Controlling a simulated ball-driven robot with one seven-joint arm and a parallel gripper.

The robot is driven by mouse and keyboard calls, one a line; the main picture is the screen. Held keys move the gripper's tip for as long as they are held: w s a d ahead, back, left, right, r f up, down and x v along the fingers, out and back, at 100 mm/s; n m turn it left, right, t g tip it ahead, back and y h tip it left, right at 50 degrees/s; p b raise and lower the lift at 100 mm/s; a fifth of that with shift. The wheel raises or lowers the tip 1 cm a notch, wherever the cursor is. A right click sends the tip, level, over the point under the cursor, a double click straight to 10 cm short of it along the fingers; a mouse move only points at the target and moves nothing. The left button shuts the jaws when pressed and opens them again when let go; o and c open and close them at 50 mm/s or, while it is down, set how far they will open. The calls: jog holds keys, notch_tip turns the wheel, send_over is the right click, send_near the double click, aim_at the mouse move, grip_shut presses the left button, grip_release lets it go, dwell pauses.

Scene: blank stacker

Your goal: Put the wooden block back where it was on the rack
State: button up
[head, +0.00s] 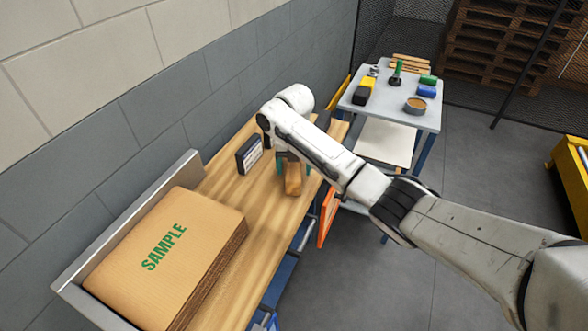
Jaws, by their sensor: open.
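The wooden block (293,183) stands on the wooden bench top (262,205), near its right edge. My gripper (293,168) points down over the block, with its teal fingers at the block's upper part, one to each side. The fingers are open; whether either touches the block I cannot tell. My arm hides part of the bench behind the block. I cannot make out for sure which thing is the rack.
A stack of cardboard sheets marked SAMPLE (165,250) fills the bench's near end, beside a metal rail (125,228). A dark box (249,154) stands left of the block. A grey cart (388,112) behind carries tools, coloured blocks and a round tin (415,106).

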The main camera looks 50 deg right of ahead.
notch_tip(320, 180, up, 10)
jog(key=shift+b, duration=0.3)
jog(key=shift+r, duration=0.5)
